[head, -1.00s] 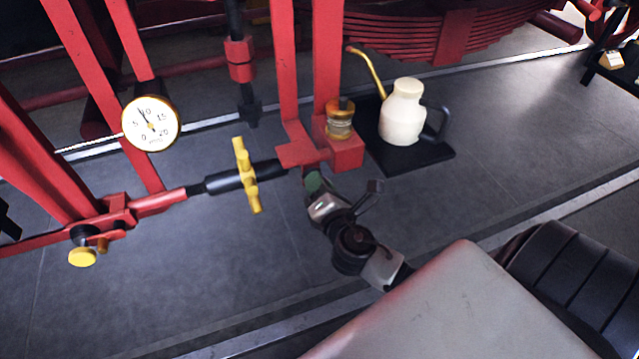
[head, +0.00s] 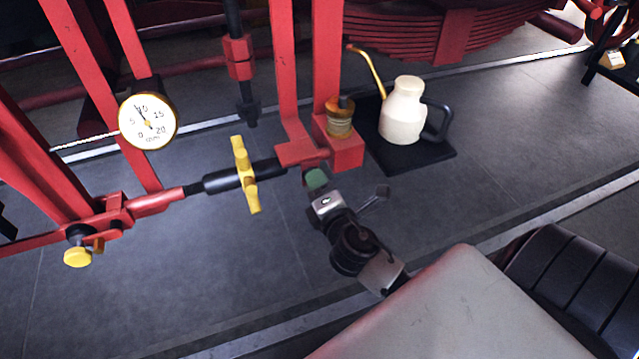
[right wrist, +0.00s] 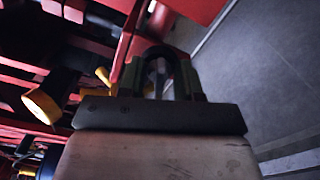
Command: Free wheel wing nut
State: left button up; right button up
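A yellow wing-shaped piece (head: 245,174) sits across a black rod at the centre left of the head view. I cannot tell whether it is the wheel wing nut. My right gripper (head: 317,180) is by the foot of the red upright, to the right of the yellow piece and apart from it. In the right wrist view its green fingers (right wrist: 161,78) stand apart. A dark arch and a pale narrow piece show between or behind them, too dim to identify. My left gripper is out of view.
A round gauge (head: 148,121) and a yellow knob (head: 78,256) are at the left. A brass-topped cup (head: 340,117) stands on the red block (head: 345,150). A cream oil can (head: 402,111) stands on a black mat (head: 440,152). The grey floor (head: 200,275) in front is clear.

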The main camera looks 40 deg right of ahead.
jog(key=b+v, duration=0.2)
jog(key=v, duration=0.8)
jog(key=shift+s, duration=0.35)
jog(key=shift+a+f, duration=0.1)
jog(key=shift+a, duration=0.05)
jog(key=s+a+f+m+g+y+p, duration=0.1)
jog(key=s+f+m+g+p, duration=0.25)
jog(key=f, duration=1.15)
jog(key=s+f+m+g+y, duration=0.2)
jog(key=f+m+g, duration=0.3)
jog(key=f, duration=1.1)
jog(key=s+f+m+g+p, duration=0.1)
jog(key=s+f+m+g, duration=0.3)
jog(key=s+f, duration=0.3)
jog(key=s+a+f+m+g+y+p, duration=0.1)
jog(key=s+f+m+g, duration=0.3)
jog(key=s+f, duration=0.4)
jog(key=s+p, duration=0.1)
jog(key=s, duration=0.6)
jog(key=shift+a, duration=0.35)
